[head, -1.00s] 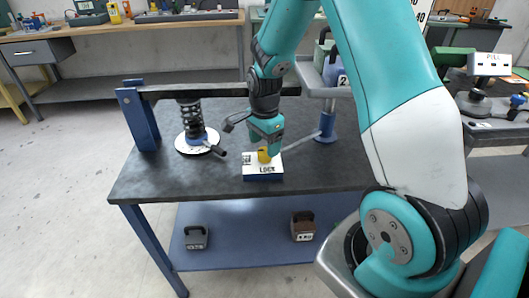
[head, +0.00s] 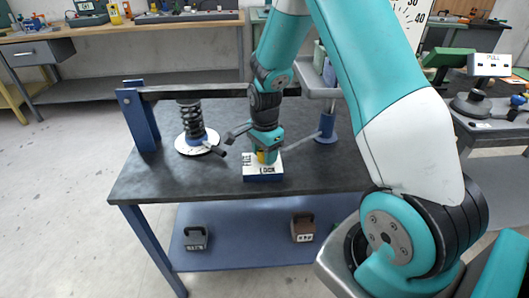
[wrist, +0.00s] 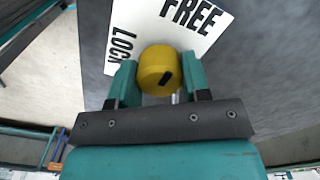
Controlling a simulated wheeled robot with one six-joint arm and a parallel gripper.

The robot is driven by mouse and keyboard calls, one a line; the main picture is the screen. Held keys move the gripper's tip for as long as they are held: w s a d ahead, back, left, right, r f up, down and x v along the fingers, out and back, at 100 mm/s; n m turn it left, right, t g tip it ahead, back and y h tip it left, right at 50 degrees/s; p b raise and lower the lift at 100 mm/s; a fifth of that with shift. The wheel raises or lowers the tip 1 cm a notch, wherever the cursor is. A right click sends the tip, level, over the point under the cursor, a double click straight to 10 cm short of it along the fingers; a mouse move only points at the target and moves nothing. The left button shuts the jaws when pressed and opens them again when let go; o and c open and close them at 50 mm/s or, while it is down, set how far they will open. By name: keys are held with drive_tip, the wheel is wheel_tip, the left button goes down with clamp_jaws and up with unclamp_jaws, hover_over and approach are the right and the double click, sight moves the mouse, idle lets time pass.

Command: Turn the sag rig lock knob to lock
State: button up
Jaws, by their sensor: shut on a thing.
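The yellow lock knob (wrist: 159,68) has a short black mark on its face. My gripper (head: 266,153) reaches down to the block and is shut on the knob. In the wrist view one finger of my gripper (wrist: 158,82) is on each side of the knob. The label plate (wrist: 198,22) reads LOCK at left and FREE at upper right. The black mark is slanted; I cannot tell which word it points at.
Left of the block, a black spring (head: 192,122) stands on a round white plate (head: 196,147) under a dark beam (head: 220,92). A blue post (head: 327,128) stands to the right. The dark tabletop (head: 160,180) is clear at front left.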

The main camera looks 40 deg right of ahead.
drive_tip(key=n+p, duration=0.1)
drive_tip(key=n, duration=0.3)
drive_tip(key=shift+r+n, duration=0.1)
drive_tip(key=shift+n, duration=0.3)
drive_tip(key=n+p, duration=0.1)
drive_tip(key=n, duration=0.3)
drive_tip(key=shift+n, duration=0.3)
drive_tip(key=n+p, duration=0.1)
drive_tip(key=n, duration=0.3)
drive_tip(key=shift+w, duration=0.1)
drive_tip(key=shift+n+p, duration=0.35)
drive_tip(key=shift+n, duration=1.85)
drive_tip(key=o, duration=0.9)
